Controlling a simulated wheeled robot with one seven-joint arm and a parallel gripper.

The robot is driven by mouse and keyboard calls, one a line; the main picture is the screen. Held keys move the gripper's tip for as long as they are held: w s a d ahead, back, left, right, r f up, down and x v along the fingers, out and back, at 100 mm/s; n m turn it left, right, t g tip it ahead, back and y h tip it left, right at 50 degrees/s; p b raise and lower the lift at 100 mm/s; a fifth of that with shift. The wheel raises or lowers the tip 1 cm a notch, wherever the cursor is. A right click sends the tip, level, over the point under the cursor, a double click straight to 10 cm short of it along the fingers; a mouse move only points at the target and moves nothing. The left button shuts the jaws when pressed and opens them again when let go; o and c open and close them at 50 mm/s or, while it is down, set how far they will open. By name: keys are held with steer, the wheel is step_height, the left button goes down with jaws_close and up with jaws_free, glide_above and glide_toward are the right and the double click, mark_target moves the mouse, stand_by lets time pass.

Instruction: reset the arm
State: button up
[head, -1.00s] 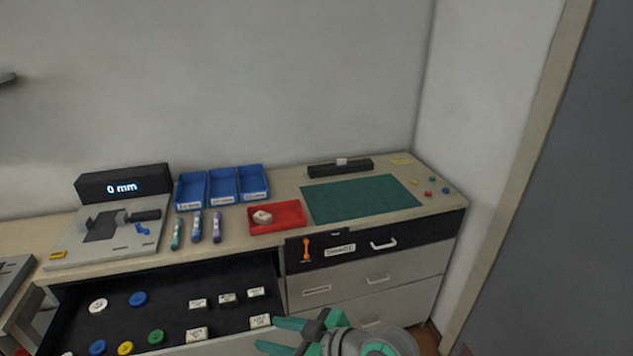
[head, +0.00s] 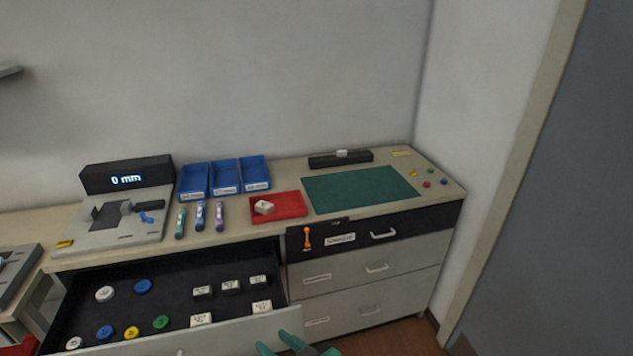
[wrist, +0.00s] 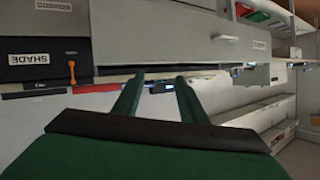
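My gripper (head: 287,345) shows at the bottom edge of the head view, low in front of the open drawer. In the wrist view its two green fingers (wrist: 158,98) stand apart with nothing between them. The wrist view looks tilted over, with the drawer fronts (wrist: 185,42) beyond the fingers. The rest of my arm is mostly below the head view.
The open drawer (head: 185,341) holds several white, blue, yellow and green round pieces and white labelled blocks. On the counter are a gauge (head: 126,180), blue bins (head: 225,177), three tubes, a red tray (head: 290,209) and a green mat (head: 360,189).

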steer(key=s+d+f+m+t+h, duration=0.2)
steer(key=s+d+f+m+h, duration=0.15)
steer(key=s+f, duration=0.25)
steer(key=s+d+f+m+t+h, duration=0.1)
steer(key=s+d+f+m+h, duration=0.1)
steer(key=s+f+m+h, duration=0.3)
steer(key=s+d+r+n+t, duration=0.1)
steer(key=s+r, duration=0.1)
steer(key=s, duration=0.7)
steer(key=s+d+r+n+t, duration=0.1)
steer(key=s+d+r, duration=0.1)
steer(key=s, duration=0.8)
steer(key=shift+s+d+r+t+h, duration=0.15)
steer(key=shift+d+t+h, duration=0.05)
steer(key=shift+t+h, duration=0.25)
